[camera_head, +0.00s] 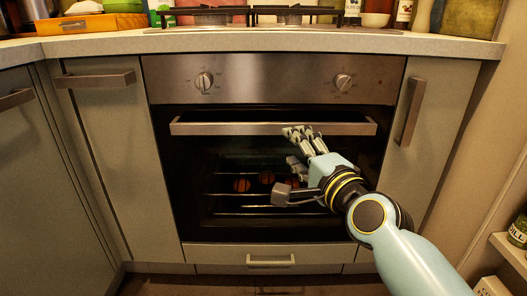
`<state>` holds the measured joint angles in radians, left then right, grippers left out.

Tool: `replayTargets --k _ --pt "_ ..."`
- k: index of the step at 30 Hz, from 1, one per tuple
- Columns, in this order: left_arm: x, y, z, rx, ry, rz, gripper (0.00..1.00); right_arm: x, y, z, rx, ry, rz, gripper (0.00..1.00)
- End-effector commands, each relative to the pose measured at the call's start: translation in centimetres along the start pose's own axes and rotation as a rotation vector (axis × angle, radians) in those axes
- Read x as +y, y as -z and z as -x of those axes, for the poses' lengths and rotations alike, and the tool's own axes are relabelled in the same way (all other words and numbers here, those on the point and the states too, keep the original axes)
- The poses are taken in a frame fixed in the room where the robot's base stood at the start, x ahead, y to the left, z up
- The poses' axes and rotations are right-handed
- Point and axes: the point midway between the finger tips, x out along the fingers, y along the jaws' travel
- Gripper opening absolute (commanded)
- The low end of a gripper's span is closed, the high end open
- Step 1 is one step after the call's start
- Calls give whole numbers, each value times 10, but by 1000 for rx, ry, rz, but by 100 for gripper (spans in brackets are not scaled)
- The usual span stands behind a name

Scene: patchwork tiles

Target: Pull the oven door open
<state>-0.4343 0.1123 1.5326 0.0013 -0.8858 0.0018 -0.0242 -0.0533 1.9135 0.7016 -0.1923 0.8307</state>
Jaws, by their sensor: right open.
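The oven door (192,190) has a dark glass front, and it looks closed. Its long metal handle (220,128) runs across the top of the door. My right gripper (285,163) comes in from the lower right and is open in front of the door. Its upper fingers overlap the right half of the handle; I cannot tell whether they touch it. Its lower finger is apart from the handle, over the glass. No object shows between the fingers. My left gripper is not in view.
A control panel (270,80) with two knobs is above the door, and a drawer (225,254) is below. Cabinets with handles flank the oven. The countertop (110,44) holds a hob and several items. A shelf (508,248) with jars stands at right.

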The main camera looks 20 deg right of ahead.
Motion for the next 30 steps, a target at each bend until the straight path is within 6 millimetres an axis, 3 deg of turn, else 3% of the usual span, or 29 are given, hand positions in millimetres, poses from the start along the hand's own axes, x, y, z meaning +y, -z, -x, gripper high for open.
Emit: replayTargets --k 5,18,23,30 --pt "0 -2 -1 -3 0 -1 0 -1 0 -16 0 5 3 50" --pt "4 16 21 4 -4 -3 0 2 0 -96 0 2 5 50" --pt "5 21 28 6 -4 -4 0 1 0 -108 0 2 4 50" --pt "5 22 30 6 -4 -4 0 0 0 -110 0 1 5 50"
